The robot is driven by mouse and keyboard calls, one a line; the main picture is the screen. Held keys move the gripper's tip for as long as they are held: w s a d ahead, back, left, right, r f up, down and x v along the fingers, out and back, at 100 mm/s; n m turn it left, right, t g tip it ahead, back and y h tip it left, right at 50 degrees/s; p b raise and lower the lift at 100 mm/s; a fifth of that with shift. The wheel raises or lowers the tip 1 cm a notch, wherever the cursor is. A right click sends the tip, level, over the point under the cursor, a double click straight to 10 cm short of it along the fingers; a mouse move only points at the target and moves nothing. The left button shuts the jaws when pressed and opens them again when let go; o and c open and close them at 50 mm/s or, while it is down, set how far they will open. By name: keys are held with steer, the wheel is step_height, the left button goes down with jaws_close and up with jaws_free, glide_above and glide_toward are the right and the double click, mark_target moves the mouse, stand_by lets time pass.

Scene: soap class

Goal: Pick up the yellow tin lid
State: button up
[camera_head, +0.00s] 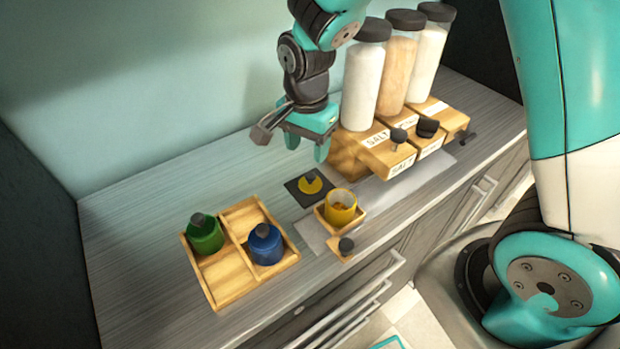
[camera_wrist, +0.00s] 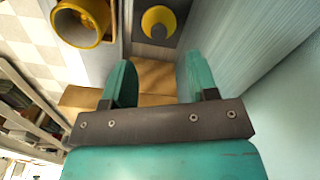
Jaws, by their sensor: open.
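The yellow tin lid (camera_head: 310,183) is a flat yellow disc with a dark knob. It lies on a dark square mat (camera_head: 296,193) on the counter. In the wrist view the lid (camera_wrist: 158,21) shows at the top, beyond my fingertips. My gripper (camera_head: 306,148) is open and empty, above and behind the lid in the head view, close to the wooden dispensers. Its two fingers also show in the wrist view (camera_wrist: 158,82). The yellow tin (camera_head: 341,207) stands open in a small wooden holder in front of the lid, and it also shows in the wrist view (camera_wrist: 82,20).
Wooden dispensers (camera_head: 362,152) with tall jars (camera_head: 364,80) stand to the right of my gripper. A wooden tray (camera_head: 216,284) with a green bottle (camera_head: 204,234) and a blue bottle (camera_head: 265,245) sits at the left. The counter (camera_head: 150,195) behind the tray is clear.

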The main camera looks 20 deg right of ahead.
mark_target(311, 174)
step_height(311, 174, down, 4)
steer(key=shift+r, duration=0.25)
steer(key=shift+d+f+p, duration=0.2)
steer(key=shift+f+p, duration=0.35)
steer(key=shift+f, duration=0.8)
steer(key=shift+d+f+p, duration=0.15)
steer(key=shift+f+p, duration=0.4)
steer(key=shift+f, duration=0.75)
steer(key=c, duration=1)
